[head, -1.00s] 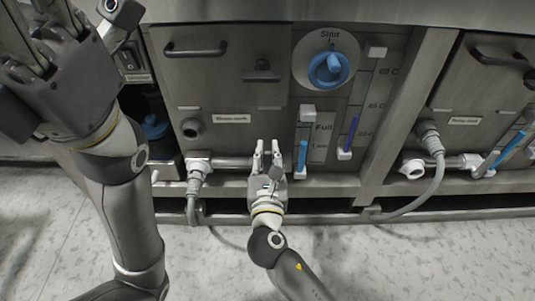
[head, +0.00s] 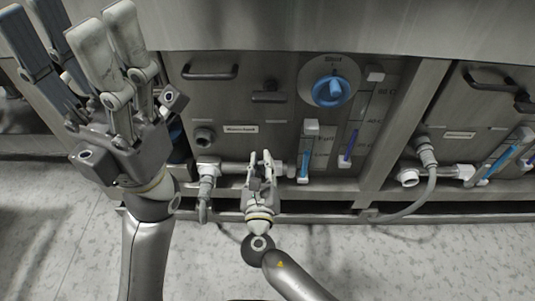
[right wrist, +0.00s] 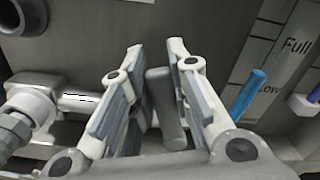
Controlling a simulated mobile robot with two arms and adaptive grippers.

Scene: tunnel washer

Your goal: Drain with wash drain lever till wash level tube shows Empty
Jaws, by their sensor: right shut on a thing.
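The wash drain lever, a grey bar (right wrist: 165,105), stands between my right gripper's fingers in the right wrist view. My right gripper (head: 260,158) is shut on it, low on the front panel by a horizontal pipe. The wash level tube (head: 305,160) is just right of this gripper; its blue column also shows in the right wrist view (right wrist: 248,95), beside a scale marked Full and Low. The blue column top lies below the Full mark in that view. My left gripper (head: 68,22) is raised at the upper left, fingers spread and empty, away from the lever.
A blue dial (head: 331,90) sits above the tube. A thermometer-like tube (head: 351,145) is to its right. A grey hose connector (head: 207,172) hangs left of my right gripper. Another hose (head: 431,180) loops at the right. The speckled floor in front is clear.

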